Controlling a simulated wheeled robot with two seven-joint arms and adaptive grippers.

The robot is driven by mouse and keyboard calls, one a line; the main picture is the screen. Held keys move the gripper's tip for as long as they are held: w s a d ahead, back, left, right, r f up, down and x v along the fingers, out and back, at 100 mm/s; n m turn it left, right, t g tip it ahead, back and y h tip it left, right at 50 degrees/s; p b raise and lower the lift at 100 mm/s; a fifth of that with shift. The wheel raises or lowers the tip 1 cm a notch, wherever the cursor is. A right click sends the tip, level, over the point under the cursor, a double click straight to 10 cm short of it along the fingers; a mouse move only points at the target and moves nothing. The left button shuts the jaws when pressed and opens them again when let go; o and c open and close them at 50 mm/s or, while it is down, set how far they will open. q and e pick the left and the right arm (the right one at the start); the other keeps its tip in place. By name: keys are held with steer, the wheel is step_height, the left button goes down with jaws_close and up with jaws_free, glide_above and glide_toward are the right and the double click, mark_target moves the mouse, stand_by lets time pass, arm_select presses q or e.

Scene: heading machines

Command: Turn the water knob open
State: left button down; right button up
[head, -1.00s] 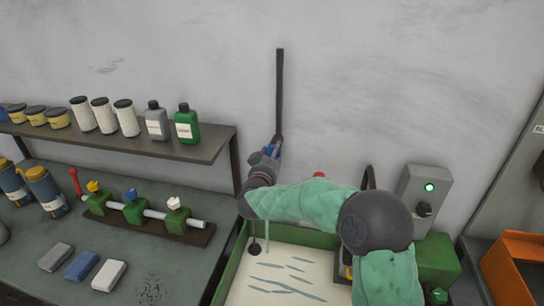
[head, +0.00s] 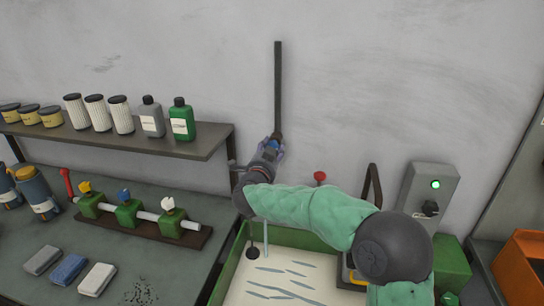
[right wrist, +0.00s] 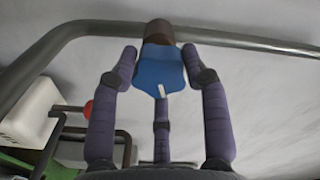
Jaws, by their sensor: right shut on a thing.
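The blue water knob (right wrist: 158,72) sits on a brown fitting on a grey pipe (right wrist: 205,37). It has a white mark, which points toward the lower part of the right wrist view. The fingers of my right gripper (right wrist: 160,84) stand around the knob, shut on it. In the head view my right gripper (head: 270,148) is at the foot of the vertical wall pipe (head: 278,85), and it mostly hides the knob. A thin pale blue stream (head: 266,238) runs down below the gripper toward the basin. My left gripper is out of view.
A green-rimmed basin (head: 310,237) with pale liquid lies below my right arm. A red knob (head: 320,177) and a grey control box (head: 430,195) with a green light stand to the right. A shelf (head: 120,142) of bottles and a valve rack (head: 140,228) are at left.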

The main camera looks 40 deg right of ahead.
steer(key=shift+w+a+f+m+b, duration=0.15)
steer(key=shift+a+f+m+b, duration=0.05)
steer(key=shift+f+m+b, duration=0.2)
steer(key=shift+w+a+f+m+b, duration=0.15)
steer(key=shift+f+m+b, duration=0.15)
steer(key=shift+f+m, duration=0.15)
steer(key=shift+r+m+b, duration=0.15)
steer(key=shift+m+b, duration=0.2)
steer(key=shift+m, duration=0.2)
steer(key=shift+r, duration=0.1)
steer(key=shift+y, duration=0.3)
steer(key=o, duration=1)
steer(key=shift+o, duration=0.9)
steer(key=shift+w+a+r, duration=0.15)
steer(key=shift+w, duration=0.15)
steer(key=v, duration=1.2)
steer(key=shift+s+m, duration=0.25)
steer(key=shift+m, duration=0.05)
